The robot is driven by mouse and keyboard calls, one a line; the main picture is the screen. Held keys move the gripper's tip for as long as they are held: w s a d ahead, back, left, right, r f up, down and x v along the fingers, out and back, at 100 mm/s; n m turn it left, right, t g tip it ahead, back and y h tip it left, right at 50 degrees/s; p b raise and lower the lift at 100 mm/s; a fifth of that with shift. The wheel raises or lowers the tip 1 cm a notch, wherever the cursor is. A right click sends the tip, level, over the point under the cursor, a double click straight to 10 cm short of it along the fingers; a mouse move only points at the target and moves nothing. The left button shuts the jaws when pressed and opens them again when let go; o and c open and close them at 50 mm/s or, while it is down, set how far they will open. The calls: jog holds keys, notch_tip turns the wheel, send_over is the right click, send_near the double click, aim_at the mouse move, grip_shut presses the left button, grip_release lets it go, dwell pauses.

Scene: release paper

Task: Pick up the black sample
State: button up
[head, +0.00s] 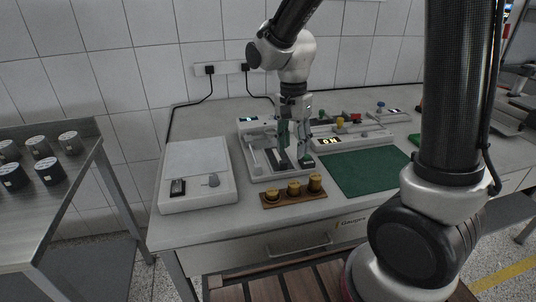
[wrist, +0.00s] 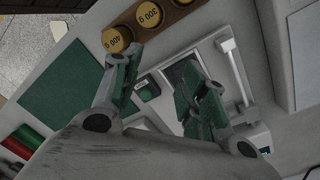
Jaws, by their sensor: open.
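A dark flat strip, likely the black sample (head: 281,162), lies on the white test device (head: 258,171) near the middle of the bench. In the wrist view the strip (wrist: 180,70) is partly hidden behind one finger. My gripper (head: 294,155) points down over the device with its green-padded fingers apart. In the wrist view my gripper (wrist: 160,88) is open and nothing shows held between the fingers. One finger overlaps the strip in that view; I cannot tell whether it touches. A small dark block with a green edge (wrist: 148,89) shows between the fingers.
Brass weights (head: 293,188) stand on a wooden holder in front of the device. A green mat (head: 362,172) lies to the right, a white instrument (head: 197,160) to the left. Behind the mat is a white unit with a lit display (head: 329,140) and coloured knobs.

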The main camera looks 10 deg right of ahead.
aim_at(284, 161)
jog(key=w+m, duration=0.1)
jog(key=w+a+m, duration=0.1)
jog(key=m, duration=0.1)
jog(key=w+m, duration=0.1)
jog(key=m, duration=0.1)
jog(key=shift+w+a+r+t, duration=0.2)
jog(key=shift+a+r+t, duration=0.05)
jog(key=shift+r+t, duration=0.1)
jog(key=m, duration=0.2)
jog(key=shift+w+m, duration=0.1)
jog(key=shift+m, duration=0.3)
jog(key=shift+f, duration=0.35)
notch_tip(284, 161, down, 7)
jog(key=shift+d+f, duration=0.1)
grip_shut()
